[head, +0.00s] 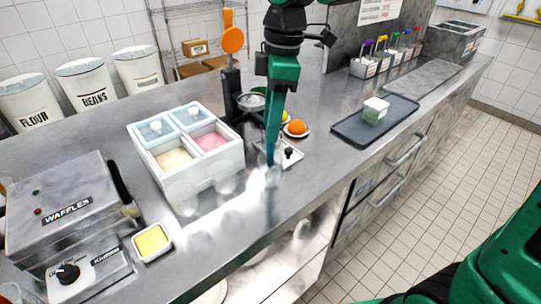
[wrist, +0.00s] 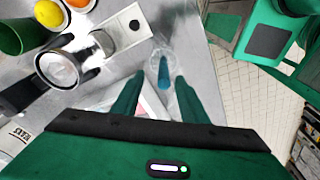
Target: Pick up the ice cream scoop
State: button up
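The ice cream scoop appears to be the teal-handled tool (wrist: 163,72) standing in a clear container (wrist: 160,58) near the counter's front edge. In the wrist view its handle lies between and just beyond my gripper's two fingertips (wrist: 157,82). The fingers are apart, with no visible contact on the handle. In the head view my gripper (head: 271,145) points down over the clear container (head: 272,178). There the green fingers overlap the handle, so I cannot separate the two. The scoop's bowl is not clear in either view.
A white ice cream tub (head: 203,178) with pale yellow and pink fills stands to the left. A steel plate with a black knob (head: 288,153) is close by on the right. A dark tray (head: 349,128) carries a small white-and-green box (head: 374,110). A waffle maker (head: 65,208) is far left.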

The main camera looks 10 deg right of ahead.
aim_at(270, 155)
jog(key=shift+s+a+f, duration=0.1)
jog(key=shift+s+f, duration=0.05)
jog(key=shift+f, duration=1.2)
jog(key=shift+s+a+f, duration=0.1)
jog(key=shift+f, duration=1.25)
grip_shut()
